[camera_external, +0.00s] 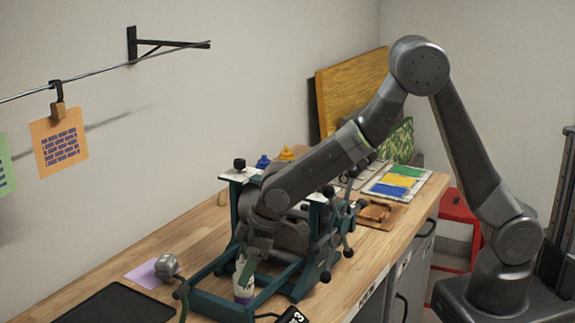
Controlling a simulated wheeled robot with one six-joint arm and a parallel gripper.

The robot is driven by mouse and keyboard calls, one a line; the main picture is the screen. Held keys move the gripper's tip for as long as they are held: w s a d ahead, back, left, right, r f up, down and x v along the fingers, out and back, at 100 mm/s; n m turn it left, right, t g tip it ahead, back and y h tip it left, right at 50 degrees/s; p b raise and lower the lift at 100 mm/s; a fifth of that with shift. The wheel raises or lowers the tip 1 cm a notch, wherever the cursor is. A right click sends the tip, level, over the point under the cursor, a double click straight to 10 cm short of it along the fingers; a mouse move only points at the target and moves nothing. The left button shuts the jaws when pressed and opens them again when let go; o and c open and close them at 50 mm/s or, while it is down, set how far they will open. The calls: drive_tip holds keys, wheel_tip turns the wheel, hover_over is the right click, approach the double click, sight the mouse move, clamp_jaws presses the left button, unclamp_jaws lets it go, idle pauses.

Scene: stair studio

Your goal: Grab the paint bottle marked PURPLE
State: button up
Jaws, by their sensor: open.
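A small white bottle with purple at its lower part (243,290) stands upright in the front part of the teal metal press frame. Any lettering on it is too small to read. My gripper (248,268) is open and points down at the top of this bottle. The fingers overlap the bottle's upper part in the picture. I cannot tell whether they touch it or are on both sides of it.
The teal press (208,304) surrounds the bottle closely, with its rails and knobs. A purple sheet (143,275) and a black tray (118,306) lie left. A colour print (395,181) lies behind right.

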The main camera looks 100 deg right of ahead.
drive_tip(key=shift+x, duration=1.45)
drive_tip(key=shift+r, duration=0.1)
drive_tip(key=c, duration=1.1)
drive_tip(key=shift+w+r, duration=0.1)
